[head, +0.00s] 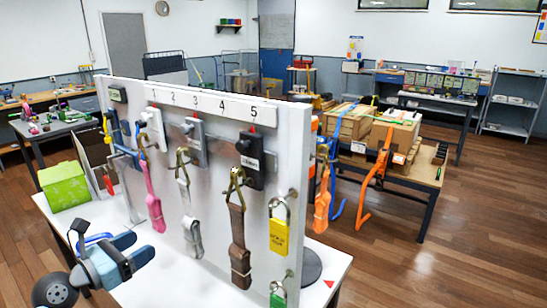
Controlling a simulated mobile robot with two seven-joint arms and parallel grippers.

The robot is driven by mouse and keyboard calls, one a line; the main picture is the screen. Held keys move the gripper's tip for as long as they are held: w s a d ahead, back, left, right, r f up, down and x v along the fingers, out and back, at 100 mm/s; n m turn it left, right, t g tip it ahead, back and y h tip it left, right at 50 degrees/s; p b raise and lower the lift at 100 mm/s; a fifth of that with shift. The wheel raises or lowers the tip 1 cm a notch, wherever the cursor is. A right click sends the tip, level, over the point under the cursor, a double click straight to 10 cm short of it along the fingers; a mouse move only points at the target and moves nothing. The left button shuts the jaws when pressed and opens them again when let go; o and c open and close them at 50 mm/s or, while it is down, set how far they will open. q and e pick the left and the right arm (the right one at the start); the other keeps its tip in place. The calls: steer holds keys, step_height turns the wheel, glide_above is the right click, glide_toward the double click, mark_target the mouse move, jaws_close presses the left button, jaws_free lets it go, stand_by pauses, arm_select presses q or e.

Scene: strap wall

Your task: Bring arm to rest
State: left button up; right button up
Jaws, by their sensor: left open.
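My left gripper (133,249) is at the lower left, over the white table (165,275) in front of the strap wall. Its two blue fingers are apart with nothing between them. The upright white strap wall (215,190) has a strip numbered 1 to 5 along its top. Hanging on it are a pink strap (155,212), a light grey strap (192,228), a brown strap (240,255) and a yellow padlock (279,236). The gripper is apart from all of these. My right gripper is not in view.
A green box (63,186) stands on the white table's left end, behind my gripper. An orange strap (322,205) hangs beyond the wall's right edge. A wooden table with cardboard boxes (397,130) stands behind. The wooden floor at right is clear.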

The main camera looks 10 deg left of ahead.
arm_select(q)
steer(key=s+d+f+m+g+y+p, duration=0.1)
steer(key=s+d+f+m+g+p, duration=0.1)
steer(key=s+d+f+m, duration=0.4)
steer(key=s+d+f+m+g+y+p, duration=0.1)
steer(key=s+d+f+m, duration=0.5)
steer(key=m, duration=1.1)
steer(key=s+d+f+m+g+y+p, duration=0.1)
steer(key=s+d+f+m+p, duration=0.3)
steer(key=d+f+m, duration=0.5)
step_height(320, 180, down, 4)
steer(key=s+m+g, duration=0.1)
steer(key=m, duration=0.1)
steer(key=shift+s+m+g+y, duration=0.3)
steer(key=shift+s, duration=0.1)
steer(key=shift+a+r, duration=0.1)
